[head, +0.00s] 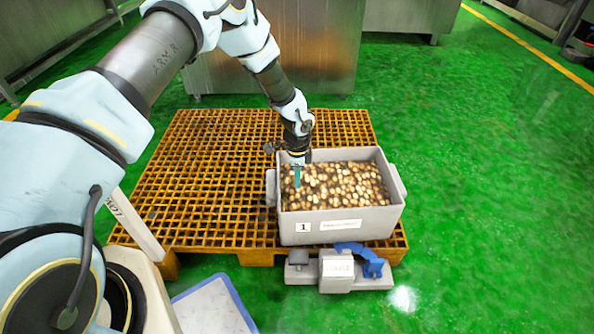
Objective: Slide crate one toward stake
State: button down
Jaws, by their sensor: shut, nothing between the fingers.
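A grey crate marked 1 (380,222) sits on the front right part of a yellow-brown grid pallet (190,190). It is filled with many small round brown and cream pieces (340,183). My gripper (297,184) points down at the left part of the crate, inside its outline in the picture. Its teal fingers are shut with nothing held. I cannot tell whether the fingertips touch the contents or the crate wall. I cannot surely identify a stake in this view.
The pallet is bare to the left of the crate. A steel cabinet (280,75) stands behind. Green floor is clear on the right.

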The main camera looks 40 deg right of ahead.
aim_at(284, 187)
jog(key=shift+w+a+f, duration=0.15)
jog(key=shift+w+a, duration=0.45)
jog(key=shift+a, duration=0.25)
jog(key=shift+w+a+f, duration=0.1)
jog(key=shift+w+a, duration=0.5)
jog(key=shift+a, duration=0.25)
